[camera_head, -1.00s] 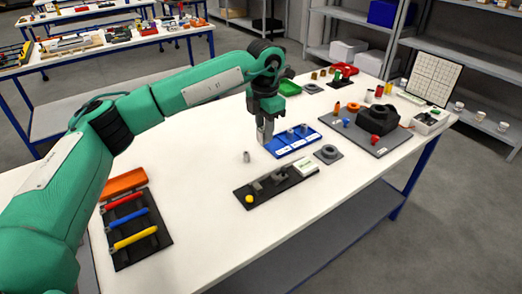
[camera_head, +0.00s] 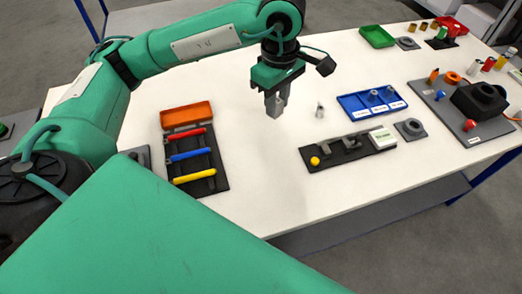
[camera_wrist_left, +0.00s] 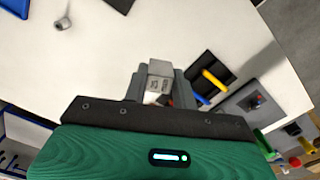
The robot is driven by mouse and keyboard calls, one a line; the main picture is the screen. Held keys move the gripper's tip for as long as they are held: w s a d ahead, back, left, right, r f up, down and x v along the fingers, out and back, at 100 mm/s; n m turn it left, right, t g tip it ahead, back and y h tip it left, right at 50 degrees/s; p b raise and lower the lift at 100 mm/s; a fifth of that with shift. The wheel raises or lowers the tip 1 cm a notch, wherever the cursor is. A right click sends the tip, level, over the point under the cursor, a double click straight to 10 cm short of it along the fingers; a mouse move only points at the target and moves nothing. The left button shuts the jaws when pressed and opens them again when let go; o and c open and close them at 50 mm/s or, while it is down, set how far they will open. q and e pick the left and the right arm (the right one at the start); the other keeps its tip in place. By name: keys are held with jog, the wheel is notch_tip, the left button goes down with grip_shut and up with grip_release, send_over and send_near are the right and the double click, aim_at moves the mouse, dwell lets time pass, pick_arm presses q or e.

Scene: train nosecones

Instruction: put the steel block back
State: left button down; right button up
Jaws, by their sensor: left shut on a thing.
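My left gripper (camera_head: 276,98) is shut on the steel block (camera_head: 274,106), a small grey block held above the white table. In the left wrist view the block (camera_wrist_left: 160,72) shows between the fingers (camera_wrist_left: 154,88), with some marking on its face. The gripper is left of a small upright metal piece (camera_head: 320,110) and the blue tray (camera_head: 352,109), which holds metal pieces. A black holder (camera_head: 337,157) with a yellow ball, grey parts and a white-green box lies in front, to the right. My right gripper is not in view.
A black rack (camera_head: 216,181) with red, blue and yellow handles and an orange box (camera_head: 187,114) lies left. A grey ring piece (camera_head: 410,129) is right of the black holder. A grey board (camera_head: 428,98) with a black block stands at the right. The table between rack and holder is clear.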

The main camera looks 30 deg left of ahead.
pick_arm(q)
jog(key=shift+s+a+m, duration=0.3)
jog(key=shift+s+a, duration=0.1)
jog(key=shift+s+a+f, duration=0.1)
jog(key=shift+s+a, duration=0.05)
jog(key=shift+a, duration=0.05)
notch_tip(320, 180, down, 14)
jog(key=p, duration=0.3)
jog(key=shift+s+f, duration=0.1)
jog(key=shift+f, duration=0.15)
jog(key=shift+f+p, duration=0.35)
jog(key=shift+f, duration=0.6)
notch_tip(320, 180, down, 3)
jog(key=shift+r+p, duration=0.2)
jog(key=shift+p, duration=0.1)
jog(key=shift+f, duration=0.3)
jog(key=shift+f, duration=0.1)
